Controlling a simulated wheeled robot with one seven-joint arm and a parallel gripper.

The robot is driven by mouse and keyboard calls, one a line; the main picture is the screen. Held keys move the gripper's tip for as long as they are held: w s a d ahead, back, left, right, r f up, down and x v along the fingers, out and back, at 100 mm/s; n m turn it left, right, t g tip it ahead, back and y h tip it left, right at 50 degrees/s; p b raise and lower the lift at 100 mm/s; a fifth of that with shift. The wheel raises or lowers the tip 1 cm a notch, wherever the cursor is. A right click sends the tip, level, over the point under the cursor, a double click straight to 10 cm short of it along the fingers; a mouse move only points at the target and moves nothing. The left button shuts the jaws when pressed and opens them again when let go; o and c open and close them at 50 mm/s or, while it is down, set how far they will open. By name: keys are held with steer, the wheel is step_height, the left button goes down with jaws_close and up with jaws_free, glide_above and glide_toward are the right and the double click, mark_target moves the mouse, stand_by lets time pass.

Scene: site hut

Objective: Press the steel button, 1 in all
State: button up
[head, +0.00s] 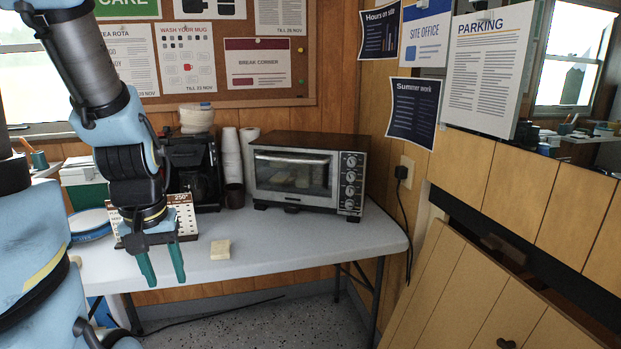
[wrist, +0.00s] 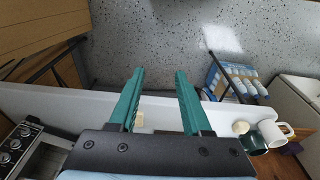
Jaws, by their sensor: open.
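The toaster oven (head: 292,180) stands at the back right of the table, with a column of knobs (head: 350,176) on its right-hand panel. A small round light part (head: 349,204) sits at the bottom of that column; it may be the steel button, but it is too small to tell. In the wrist view the oven (wrist: 42,158) is at the lower left, its knobs partly in view. My gripper (head: 165,280) points down near the table's front edge, left of the oven and apart from it. Its green fingers (wrist: 160,75) are spread and empty.
A pale yellow block (head: 220,249) lies on the white table (head: 300,235). Wooden panels (head: 470,270) close in at the right. The tabletop before the oven is clear.

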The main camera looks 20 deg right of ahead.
jaws_close()
stand_by(1.4)
